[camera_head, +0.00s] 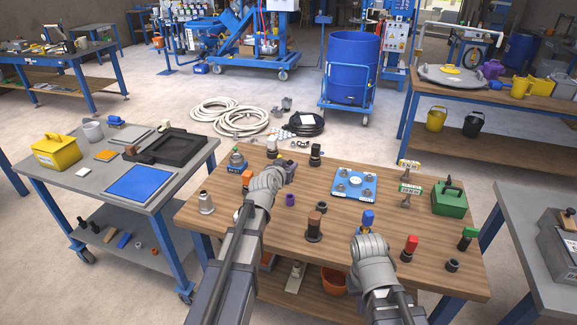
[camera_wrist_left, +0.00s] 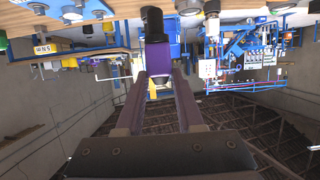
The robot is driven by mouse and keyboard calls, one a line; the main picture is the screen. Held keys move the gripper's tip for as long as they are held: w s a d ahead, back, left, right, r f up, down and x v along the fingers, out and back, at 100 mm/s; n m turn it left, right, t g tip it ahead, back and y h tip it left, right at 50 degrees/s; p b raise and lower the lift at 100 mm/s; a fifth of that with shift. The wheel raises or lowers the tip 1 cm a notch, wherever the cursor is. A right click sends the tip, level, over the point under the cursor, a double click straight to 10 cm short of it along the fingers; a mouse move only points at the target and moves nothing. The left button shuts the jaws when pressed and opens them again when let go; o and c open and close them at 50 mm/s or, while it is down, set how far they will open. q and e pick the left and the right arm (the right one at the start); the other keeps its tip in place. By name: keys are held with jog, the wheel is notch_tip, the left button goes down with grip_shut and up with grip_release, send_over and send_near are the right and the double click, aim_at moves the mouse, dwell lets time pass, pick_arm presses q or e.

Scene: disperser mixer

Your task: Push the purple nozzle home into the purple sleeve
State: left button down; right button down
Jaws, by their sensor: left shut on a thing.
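My left gripper (camera_head: 287,167) reaches over the left part of the wooden table. In the left wrist view its two fingers are shut on a purple piece, the purple nozzle (camera_wrist_left: 159,86), held between the tips. In the head view the wrist and fingers mostly hide the nozzle. The purple sleeve (camera_head: 290,200) is a small purple cylinder on the table, a little nearer than the gripper and apart from it. My right gripper (camera_head: 368,233) is at the table's front; its fingers are hidden by the wrist, beside a blue-topped fitting (camera_head: 367,217).
A dark fitting (camera_head: 315,155) stands just beyond the left gripper; a brown one (camera_head: 314,226) stands between the arms. A blue plate (camera_head: 354,184) with round fittings, a green box (camera_head: 449,199) and a red-topped fitting (camera_head: 409,248) are to the right.

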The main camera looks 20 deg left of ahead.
pick_arm(q)
jog(key=shift+f+b, duration=2.8)
jog(key=shift+f, duration=0.05)
jog(key=shift+f+b, duration=2.05)
jog(key=shift+f, duration=0.05)
jog(key=shift+c, duration=2.3)
grip_release()
jog(key=shift+s, duration=0.1)
jog(key=p+v, duration=0.2)
jog(key=v, duration=0.5)
jog(key=shift+s+r+p, duration=0.15)
jog(key=shift+s+p, duration=0.1)
jog(key=shift+p, duration=0.1)
jog(key=shift+s, duration=0.1)
